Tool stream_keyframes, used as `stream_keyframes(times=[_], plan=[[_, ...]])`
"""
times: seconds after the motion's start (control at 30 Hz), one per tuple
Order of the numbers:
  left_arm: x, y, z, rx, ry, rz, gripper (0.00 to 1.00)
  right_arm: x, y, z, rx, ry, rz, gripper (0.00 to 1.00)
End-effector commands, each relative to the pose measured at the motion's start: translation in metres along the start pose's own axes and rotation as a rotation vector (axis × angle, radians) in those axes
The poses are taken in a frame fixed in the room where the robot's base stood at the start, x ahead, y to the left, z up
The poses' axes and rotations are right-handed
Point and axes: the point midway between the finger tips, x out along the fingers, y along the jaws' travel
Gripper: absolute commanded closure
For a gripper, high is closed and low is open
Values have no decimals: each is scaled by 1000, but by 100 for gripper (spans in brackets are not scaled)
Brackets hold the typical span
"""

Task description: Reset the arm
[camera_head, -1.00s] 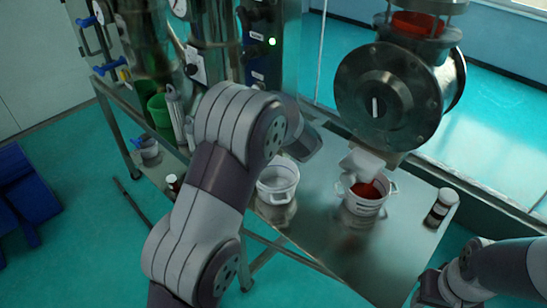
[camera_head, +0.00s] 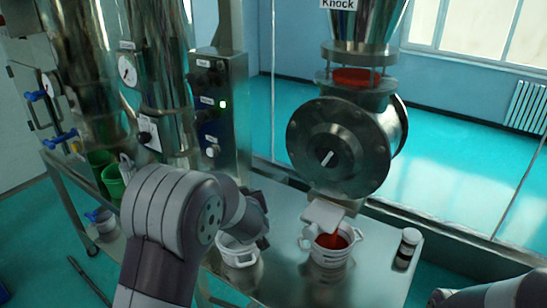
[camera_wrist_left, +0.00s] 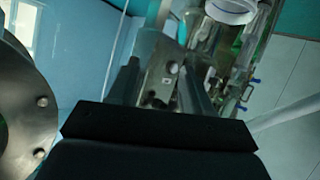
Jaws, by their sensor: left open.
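My left arm (camera_head: 165,215) comes in from the bottom left of the head view and bends at its raised elbow. My left gripper (camera_wrist_left: 160,85) is open in the left wrist view, and nothing shows held between its fingers. In the head view its wrist end is just above and behind a white bucket (camera_head: 238,258), partly hidden by the arm. My right arm (camera_head: 495,293) shows only at the bottom right corner of the head view. Its gripper end is dark and cut off by the bottom edge, so its jaws cannot be made out.
A steel table (camera_head: 285,285) holds the white bucket and a second bucket (camera_head: 331,257) with red material under the sieve machine's (camera_head: 335,145) spout. A control box (camera_head: 222,118) stands behind my left arm.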

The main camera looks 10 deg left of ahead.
Motion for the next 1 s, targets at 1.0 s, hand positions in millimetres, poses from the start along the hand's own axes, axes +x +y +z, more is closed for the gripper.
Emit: stream_keyframes(times=[1.0], plan=[[-186, -136, 276, 485, -1018, 144, 50, 108, 0, 13, 0, 0, 0, 57]])
